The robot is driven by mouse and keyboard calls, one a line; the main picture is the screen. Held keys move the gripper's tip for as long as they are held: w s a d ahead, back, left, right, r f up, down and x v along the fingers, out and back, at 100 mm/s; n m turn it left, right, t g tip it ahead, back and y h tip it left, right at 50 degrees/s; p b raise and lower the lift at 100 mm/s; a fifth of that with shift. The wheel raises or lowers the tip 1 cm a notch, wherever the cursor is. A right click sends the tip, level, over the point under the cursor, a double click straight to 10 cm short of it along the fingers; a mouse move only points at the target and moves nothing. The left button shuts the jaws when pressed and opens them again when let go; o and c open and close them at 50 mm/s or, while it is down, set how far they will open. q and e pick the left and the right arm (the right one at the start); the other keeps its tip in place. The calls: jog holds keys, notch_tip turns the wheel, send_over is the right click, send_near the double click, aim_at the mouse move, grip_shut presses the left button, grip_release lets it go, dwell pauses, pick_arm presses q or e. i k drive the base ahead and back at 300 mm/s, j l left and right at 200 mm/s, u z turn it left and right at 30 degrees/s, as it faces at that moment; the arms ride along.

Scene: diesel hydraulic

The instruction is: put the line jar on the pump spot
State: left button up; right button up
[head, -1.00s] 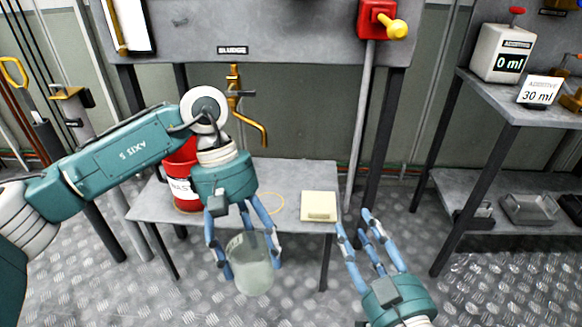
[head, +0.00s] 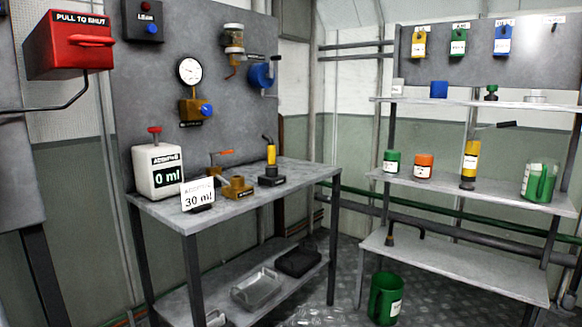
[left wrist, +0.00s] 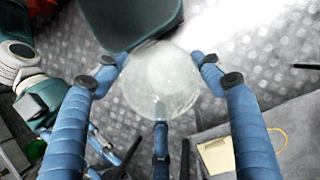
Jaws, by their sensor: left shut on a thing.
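A clear, round jar (left wrist: 160,82) is between the blue fingers of my left gripper (left wrist: 160,90) in the left wrist view, and the gripper is shut on it. No label on the jar can be read, so I cannot tell if it is the line jar. The jar and left gripper are outside the head view. My right gripper (left wrist: 105,150) shows partly at the lower left of the left wrist view, its grip unclear. No marked pump spot can be made out. A yellow pump-like device (head: 271,157) stands on the grey bench (head: 225,212) in the head view.
The bench also holds a white additive container (head: 157,172) reading 0 ml, a 30 ml card (head: 198,194) and a brass valve (head: 236,188). Shelves (head: 470,184) stand at right, with a green jug (head: 385,298) on the floor. A pale yellow block (left wrist: 216,157) lies on a table.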

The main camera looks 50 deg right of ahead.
aim_at(280, 166)
jog(key=l+z, duration=0.15)
jog(key=l, duration=0.25)
jog(key=i+l+z, duration=0.1)
jog(key=l, duration=0.3)
jog(key=i+l+z, duration=0.15)
jog(key=l, duration=0.25)
jog(key=i+l+z, duration=0.15)
jog(key=l, duration=0.25)
jog(key=i+l+z, duration=0.1)
jog(key=l, duration=0.25)
jog(key=i+l+z, duration=0.15)
jog(key=l, duration=0.2)
